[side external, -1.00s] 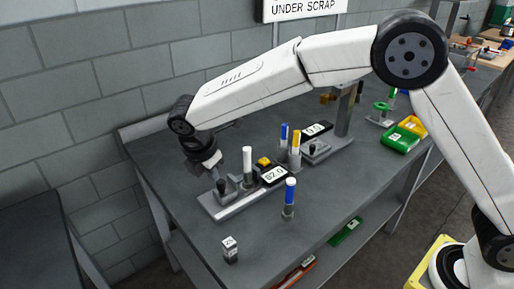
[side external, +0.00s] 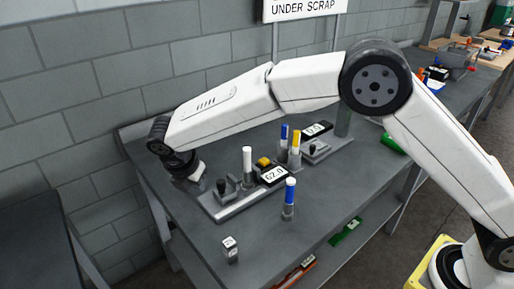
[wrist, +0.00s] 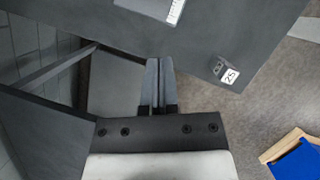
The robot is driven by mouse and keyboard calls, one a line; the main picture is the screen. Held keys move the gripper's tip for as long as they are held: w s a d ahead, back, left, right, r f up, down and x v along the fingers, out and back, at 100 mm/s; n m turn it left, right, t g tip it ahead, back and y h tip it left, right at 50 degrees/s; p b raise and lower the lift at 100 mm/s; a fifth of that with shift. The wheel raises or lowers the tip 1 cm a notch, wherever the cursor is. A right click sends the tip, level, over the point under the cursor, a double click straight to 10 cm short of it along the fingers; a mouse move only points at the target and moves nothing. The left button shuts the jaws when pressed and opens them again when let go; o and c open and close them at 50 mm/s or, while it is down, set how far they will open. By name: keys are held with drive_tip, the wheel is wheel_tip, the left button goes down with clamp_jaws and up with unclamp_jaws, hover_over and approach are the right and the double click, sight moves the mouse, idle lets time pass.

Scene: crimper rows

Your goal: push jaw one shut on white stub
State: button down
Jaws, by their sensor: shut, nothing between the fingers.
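The white stub (side external: 247,160) stands upright in a grey holder on the near crimper's base in the side view. A small grey jaw with a black knob (side external: 222,184) sits on that base, left of the stub with a gap between them; I take it as jaw one. My gripper (side external: 193,178) is low at the left end of the base, left of the jaw and apparently apart from it. Its fingertips are hard to see there. In the wrist view my gripper (wrist: 158,62) has its fingers together and empty. The stub and knob do not show there.
A display (side external: 275,174) reads 62.0 beside a yellow button (side external: 263,161). A blue-topped stub (side external: 290,190) stands in front. A second crimper with a 0.0 display (side external: 317,129) is behind. A block marked 25 (side external: 230,250) stands near the front edge.

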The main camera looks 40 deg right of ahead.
sight(231, 190)
drive_tip(key=x, duration=0.2)
drive_tip(key=d+x, duration=0.1)
drive_tip(key=x, duration=0.4)
drive_tip(key=shift+w+d, duration=0.35)
drive_tip(key=shift+w, duration=0.1)
drive_tip(key=shift+w+d, duration=0.25)
drive_tip(key=shift+d, duration=0.2)
drive_tip(key=shift+w+d, duration=0.2)
drive_tip(key=shift+d, duration=0.25)
drive_tip(key=shift+d, duration=1.9)
drive_tip(key=shift+a, duration=0.1)
